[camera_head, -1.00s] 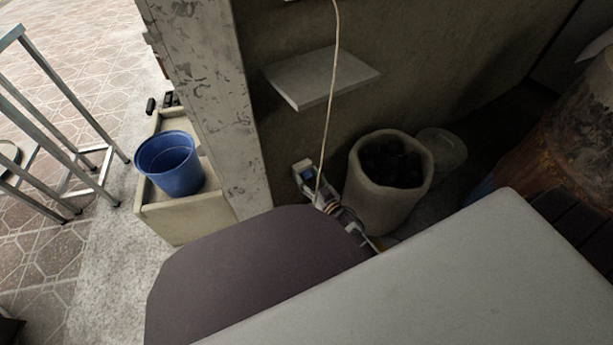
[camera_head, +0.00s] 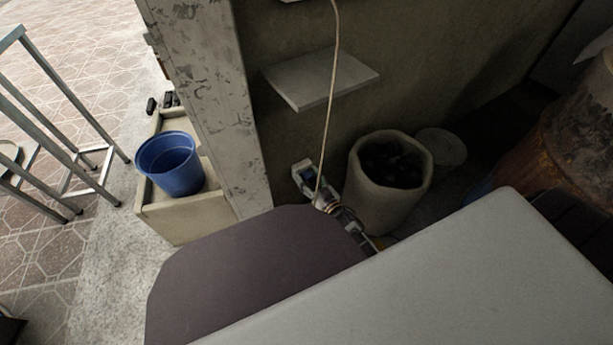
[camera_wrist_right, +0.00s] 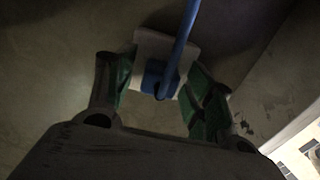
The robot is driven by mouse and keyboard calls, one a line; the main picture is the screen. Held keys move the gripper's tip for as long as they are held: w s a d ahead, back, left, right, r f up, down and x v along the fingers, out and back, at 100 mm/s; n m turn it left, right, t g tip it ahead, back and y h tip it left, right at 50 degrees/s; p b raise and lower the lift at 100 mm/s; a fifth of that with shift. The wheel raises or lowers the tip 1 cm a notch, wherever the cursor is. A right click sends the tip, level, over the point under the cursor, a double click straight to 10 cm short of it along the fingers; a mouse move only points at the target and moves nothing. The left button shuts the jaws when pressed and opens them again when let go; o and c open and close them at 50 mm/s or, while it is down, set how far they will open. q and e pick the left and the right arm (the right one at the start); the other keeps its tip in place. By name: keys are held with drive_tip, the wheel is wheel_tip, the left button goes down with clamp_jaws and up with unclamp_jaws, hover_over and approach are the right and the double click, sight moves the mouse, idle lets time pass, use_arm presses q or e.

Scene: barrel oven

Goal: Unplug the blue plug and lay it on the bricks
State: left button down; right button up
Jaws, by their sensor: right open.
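The blue plug (camera_wrist_right: 160,77) sits against a white socket plate (camera_wrist_right: 168,50) on the wall in the right wrist view. A blue cable runs up from it. My right gripper (camera_wrist_right: 158,92) is open, with green-padded fingers on either side of the plug and gaps visible beside it. In the head view, the right gripper (camera_head: 318,190) is small, low at the wall by the white socket plate (camera_head: 299,167), and its arm is partly hidden behind dark and grey surfaces. My left gripper is not in view. I cannot make out the bricks.
A pale pot (camera_head: 362,200) of dark lumps stands close to the right of my gripper. A grey wall shelf (camera_head: 320,78) and a hanging pale cord (camera_head: 331,90) are above. A concrete post (camera_head: 215,100) and blue bucket (camera_head: 170,165) are left.

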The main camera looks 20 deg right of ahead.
sight(309, 179)
idle(0.4)
drive_tip(key=shift+c, duration=0.6)
clamp_jaws()
drive_tip(key=shift+s+d+p, duration=0.25)
drive_tip(key=shift+s+p, duration=0.65)
drive_tip(key=shift+s, duration=0.55)
drive_tip(key=shift+s+d+p, duration=0.2)
drive_tip(key=shift+s+p, duration=0.65)
drive_tip(key=shift+s, duration=0.6)
drive_tip(key=shift+s, duration=0.15)
